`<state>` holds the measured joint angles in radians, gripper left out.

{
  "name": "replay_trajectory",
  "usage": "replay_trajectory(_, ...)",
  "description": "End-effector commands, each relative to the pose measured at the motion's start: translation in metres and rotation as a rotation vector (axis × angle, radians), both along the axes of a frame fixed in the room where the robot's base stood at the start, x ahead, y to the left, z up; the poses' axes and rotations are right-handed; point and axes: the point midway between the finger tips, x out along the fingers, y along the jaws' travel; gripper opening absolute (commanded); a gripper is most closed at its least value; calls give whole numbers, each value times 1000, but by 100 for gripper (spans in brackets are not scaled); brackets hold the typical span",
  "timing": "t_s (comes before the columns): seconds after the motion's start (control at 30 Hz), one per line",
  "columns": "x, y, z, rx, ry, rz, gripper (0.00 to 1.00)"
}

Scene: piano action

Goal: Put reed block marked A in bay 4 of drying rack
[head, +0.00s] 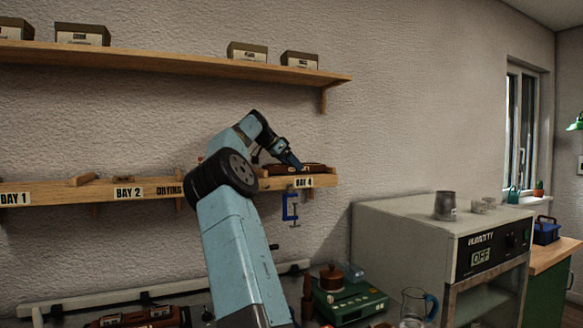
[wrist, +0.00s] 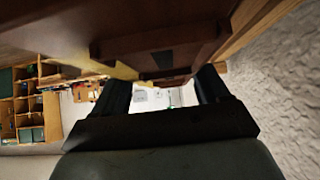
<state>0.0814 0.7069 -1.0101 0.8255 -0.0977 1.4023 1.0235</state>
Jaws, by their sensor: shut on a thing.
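A dark red-brown reed block (head: 306,169) is at bay 4 of the drying rack (head: 322,181), above the "BAY 4" label. I cannot read its mark. My gripper (head: 293,164) reaches it from the left and is shut on it. In the wrist view the brown block (wrist: 150,52) fills the upper middle, and my gripper's dark fingers (wrist: 162,84) reach up to its near edge. The arm hides the stretch of rack left of bay 4. I cannot tell whether the block rests fully on the board.
A blue clamp (head: 290,206) hangs under bay 4. An upper shelf (head: 180,65) holds several boxes. Below stand a green scale (head: 350,303) and a cabinet with an "OFF" display (head: 480,256). More dark-red pieces (head: 145,318) lie bottom left.

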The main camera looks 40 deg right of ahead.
Motion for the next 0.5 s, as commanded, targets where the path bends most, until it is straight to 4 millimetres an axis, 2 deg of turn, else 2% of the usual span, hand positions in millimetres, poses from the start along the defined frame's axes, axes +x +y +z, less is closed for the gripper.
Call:
replay_trajectory(0.1,-1,0,-7,0,1,-1,27)
replay_trajectory(0.47,0,1,-9,0,0,0,27)
replay_trajectory(0.5,0,1,-9,0,0,0,78)
